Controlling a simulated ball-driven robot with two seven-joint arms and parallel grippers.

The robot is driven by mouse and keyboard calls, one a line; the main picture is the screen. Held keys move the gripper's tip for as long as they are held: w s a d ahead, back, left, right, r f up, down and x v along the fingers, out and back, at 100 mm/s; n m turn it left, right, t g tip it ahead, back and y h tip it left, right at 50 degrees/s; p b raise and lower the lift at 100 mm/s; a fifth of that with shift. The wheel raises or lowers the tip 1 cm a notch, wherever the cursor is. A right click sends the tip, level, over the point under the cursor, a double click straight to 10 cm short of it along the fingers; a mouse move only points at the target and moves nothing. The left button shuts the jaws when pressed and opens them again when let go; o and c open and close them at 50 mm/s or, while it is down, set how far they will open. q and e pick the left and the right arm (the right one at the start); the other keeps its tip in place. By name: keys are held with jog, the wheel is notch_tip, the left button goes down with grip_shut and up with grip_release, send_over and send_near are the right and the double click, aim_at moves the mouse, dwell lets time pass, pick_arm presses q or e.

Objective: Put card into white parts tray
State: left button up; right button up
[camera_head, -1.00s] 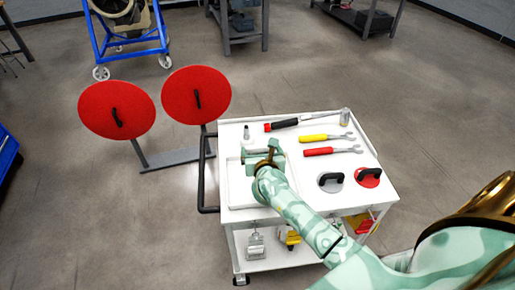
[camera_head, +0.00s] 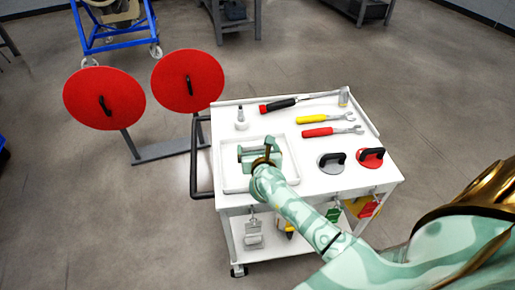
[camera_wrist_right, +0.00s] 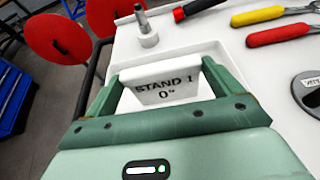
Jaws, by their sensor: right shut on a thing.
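The card (camera_wrist_right: 166,84) is a white plate marked "STAND 1 0°". In the right wrist view it stands between the two green fingers of my right gripper (camera_wrist_right: 164,88), which is shut on it. In the head view my right gripper (camera_head: 260,154) is over the white parts tray (camera_head: 231,186), a shallow rimmed tray at the left front of the white cart. The card is hard to make out against the white tray there, and I cannot tell whether it touches the tray floor. My left gripper is not in view.
The white cart (camera_head: 360,183) also bears a small metal fitting (camera_head: 241,121), a black-and-red tool (camera_head: 291,102), yellow (camera_head: 321,119) and red (camera_head: 326,131) wrenches, and two handled discs (camera_head: 331,162) (camera_head: 371,158). Two red discs on a stand (camera_head: 104,98) (camera_head: 187,80) are left.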

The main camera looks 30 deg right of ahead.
jog(key=shift+f, duration=0.3)
jog(key=o, duration=0.7)
jog(key=shift+s, duration=0.1)
jog(key=p+v, duration=0.3)
jog(key=v, duration=0.4)
jog(key=shift+r, duration=0.1)
dwell(0.3)
